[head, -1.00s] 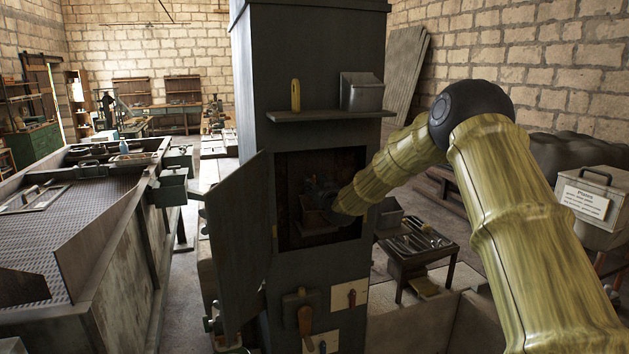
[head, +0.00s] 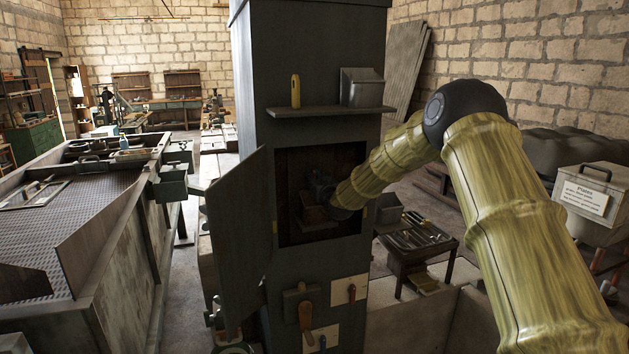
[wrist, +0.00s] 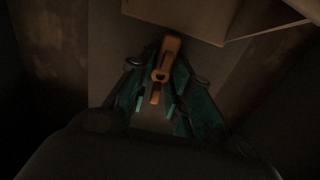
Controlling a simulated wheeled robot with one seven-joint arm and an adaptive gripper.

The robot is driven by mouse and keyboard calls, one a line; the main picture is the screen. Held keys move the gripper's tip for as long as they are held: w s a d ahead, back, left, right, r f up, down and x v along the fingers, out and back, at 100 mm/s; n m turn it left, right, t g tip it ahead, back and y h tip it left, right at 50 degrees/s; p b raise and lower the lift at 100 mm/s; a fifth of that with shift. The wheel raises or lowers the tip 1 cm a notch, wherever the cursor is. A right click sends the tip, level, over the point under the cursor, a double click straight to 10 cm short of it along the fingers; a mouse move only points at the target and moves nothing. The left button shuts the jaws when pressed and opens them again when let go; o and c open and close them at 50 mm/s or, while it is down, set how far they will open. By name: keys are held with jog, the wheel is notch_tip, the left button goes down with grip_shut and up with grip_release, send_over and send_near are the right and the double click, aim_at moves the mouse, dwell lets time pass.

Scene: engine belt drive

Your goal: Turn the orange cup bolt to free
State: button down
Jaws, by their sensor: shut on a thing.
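In the head view my gripper (head: 318,190) is inside the dark open recess (head: 290,165) of the grey column, and the bolt cannot be made out there.
The recess's door (head: 240,235) hangs open at left. A shelf (head: 330,112) above holds a yellow-handled object (head: 295,90) and a metal box (head: 361,87). A small tool table (head: 415,240) stands right of the column. In the wrist view a pale box-like edge (wrist: 265,20) is close at upper right.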

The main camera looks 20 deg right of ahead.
jog(key=shift+f+n+b, duration=0.15)
jog(key=shift+n+b, duration=0.15)
jog(key=shift+b, duration=0.25)
jog(key=n+b, duration=0.1)
jog(key=b, duration=0.1)
jog(key=n+b, duration=0.1)
jog(key=b, duration=0.1)
jog(key=shift+a+f+n, duration=0.1)
jog(key=shift+f+n, duration=0.1)
jog(key=shift+n, duration=0.2)
jog(key=n+b, duration=0.5)
jog(key=b, duration=0.2)
jog(key=shift+n+b, duration=0.3)
jog(key=n+b, duration=0.5)
jog(key=b, duration=0.1)
jog(key=n+b, duration=0.3)
jog(key=n, duration=0.1)
jog(key=shift+r, duration=0.15)
jog(key=shift+b, duration=0.35)
jog(key=c, duration=1.3)
grip_release()
jog(key=shift+s, duration=0.15)
